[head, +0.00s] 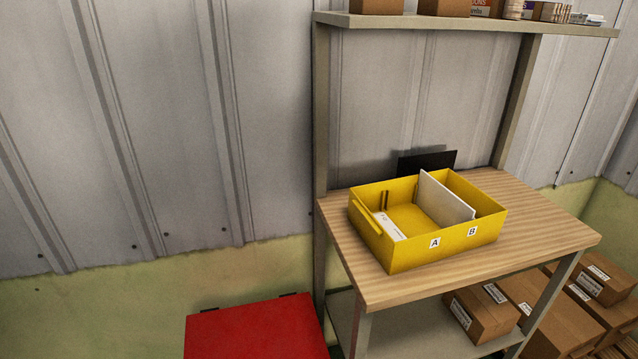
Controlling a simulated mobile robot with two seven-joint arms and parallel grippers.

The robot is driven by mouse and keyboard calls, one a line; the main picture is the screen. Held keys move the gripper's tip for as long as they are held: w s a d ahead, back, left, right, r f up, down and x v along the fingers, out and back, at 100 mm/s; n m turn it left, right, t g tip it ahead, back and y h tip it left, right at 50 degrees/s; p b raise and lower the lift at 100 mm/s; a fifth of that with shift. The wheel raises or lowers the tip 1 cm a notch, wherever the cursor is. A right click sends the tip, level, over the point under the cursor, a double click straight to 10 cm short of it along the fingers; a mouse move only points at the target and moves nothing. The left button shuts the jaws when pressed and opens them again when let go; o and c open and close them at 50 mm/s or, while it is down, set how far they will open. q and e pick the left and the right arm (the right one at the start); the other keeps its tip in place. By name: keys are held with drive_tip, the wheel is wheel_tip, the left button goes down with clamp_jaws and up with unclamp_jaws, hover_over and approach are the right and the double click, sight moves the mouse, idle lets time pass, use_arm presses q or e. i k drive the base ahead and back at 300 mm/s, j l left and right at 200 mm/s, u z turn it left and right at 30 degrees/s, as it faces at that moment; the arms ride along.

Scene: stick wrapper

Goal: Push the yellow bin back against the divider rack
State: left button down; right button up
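The yellow bin (428,256) sits upright on the wooden top of the workbench (540,245), set at an angle. Labels A and B are on its front wall. A white divider panel (447,199) stands inside and splits it into two parts. A white labelled item (389,226) lies at the left inside. A dark upright panel (428,159) shows behind the bin's back wall, perhaps part of the divider rack. The bin hides its lower part, so I cannot tell whether they touch. Neither of my grippers is in view.
A shelf (460,23) on posts above the bench holds several boxes. A red box or lid (258,330) is at lower left. Cardboard boxes (483,312) are below and right of the bench. The bench top right of the bin is clear.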

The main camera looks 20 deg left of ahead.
sight(425, 242)
drive_tip(key=i+l+u, duration=0.1)
drive_tip(key=l+u, duration=0.25)
drive_tip(key=i+l+u, duration=0.1)
drive_tip(key=l+u, duration=0.5)
drive_tip(key=l, duration=1.15)
drive_tip(key=i+l, duration=0.15)
drive_tip(key=l, duration=0.55)
drive_tip(key=j+u, duration=0.05)
